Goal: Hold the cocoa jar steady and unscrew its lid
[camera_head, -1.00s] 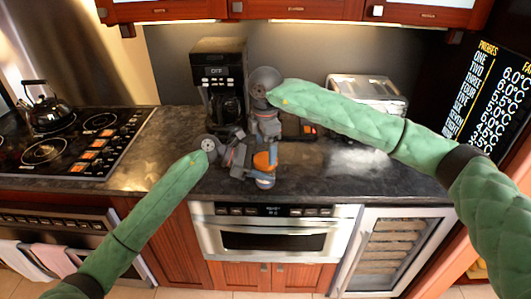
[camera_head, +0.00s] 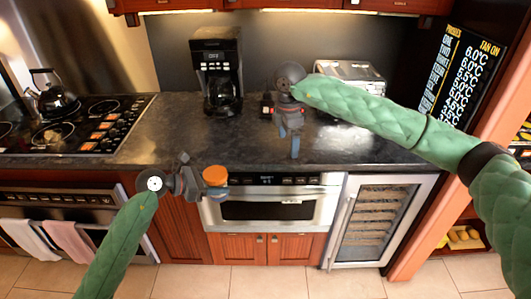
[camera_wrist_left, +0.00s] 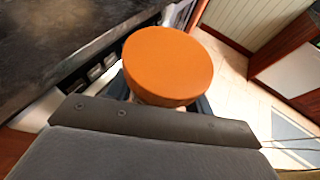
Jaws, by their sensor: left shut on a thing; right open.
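My right gripper (camera_head: 294,143) is open and empty, pointing down over the counter, to the right of the jar and farther back.
The dark counter (camera_head: 175,135) is largely clear. A coffee maker (camera_head: 219,75) and a toaster (camera_head: 350,76) stand at the back. A stove with a kettle (camera_head: 53,95) is at left. The microwave drawer (camera_head: 270,207) is below the counter edge, closed.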

